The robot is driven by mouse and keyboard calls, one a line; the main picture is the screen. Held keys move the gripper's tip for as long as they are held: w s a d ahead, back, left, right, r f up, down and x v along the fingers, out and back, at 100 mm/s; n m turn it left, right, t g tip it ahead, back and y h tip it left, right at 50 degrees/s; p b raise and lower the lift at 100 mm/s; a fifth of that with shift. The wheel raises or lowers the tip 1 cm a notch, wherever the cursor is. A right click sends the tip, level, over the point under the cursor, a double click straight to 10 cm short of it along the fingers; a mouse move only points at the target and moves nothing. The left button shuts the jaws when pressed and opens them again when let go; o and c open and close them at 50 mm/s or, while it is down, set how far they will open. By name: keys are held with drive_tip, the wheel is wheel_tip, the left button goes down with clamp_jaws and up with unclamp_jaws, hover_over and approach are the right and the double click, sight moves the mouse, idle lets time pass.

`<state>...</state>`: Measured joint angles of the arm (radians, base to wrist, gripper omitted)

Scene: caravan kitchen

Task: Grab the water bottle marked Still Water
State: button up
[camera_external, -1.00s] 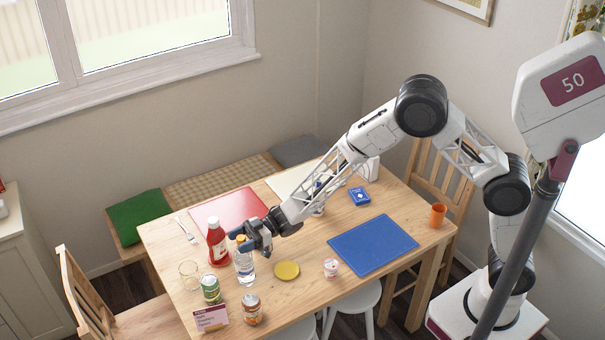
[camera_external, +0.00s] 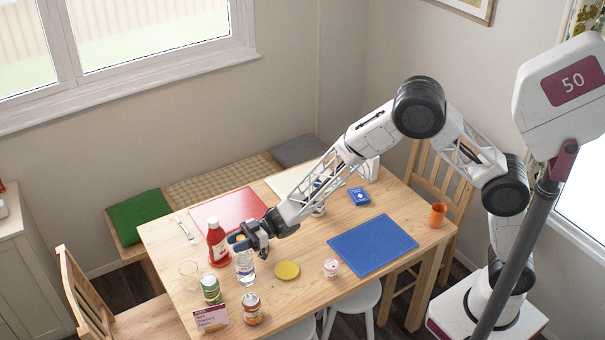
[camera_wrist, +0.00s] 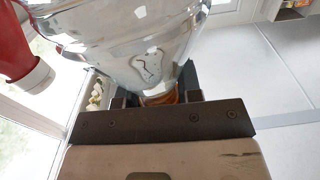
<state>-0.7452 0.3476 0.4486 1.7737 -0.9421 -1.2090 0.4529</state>
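A clear water bottle (camera_external: 245,268) with an orange cap stands upright on the table, beside the red ketchup bottle (camera_external: 217,243). Its label is too small to read. My gripper (camera_external: 250,241) is at the bottle's top, its fingers apart on either side of the cap and neck. In the wrist view, the clear bottle body (camera_wrist: 140,45) fills the top and its orange cap (camera_wrist: 160,98) shows between the dark fingers. A gap seems to show beside the cap, so I see the fingers as open, not clamped on it.
A glass (camera_external: 188,272), a green can (camera_external: 211,290), an orange-labelled can (camera_external: 251,309) and a small sign (camera_external: 210,319) stand near the bottle. A yellow lid (camera_external: 287,270) lies to its right. The blue mat (camera_external: 372,245) is bare. The ketchup bottle is close on the left.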

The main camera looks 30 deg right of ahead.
clamp_jaws()
drive_tip(key=shift+r, duration=0.15)
wheel_tip(320, 180, up, 10)
idle(0.8)
idle(0.4)
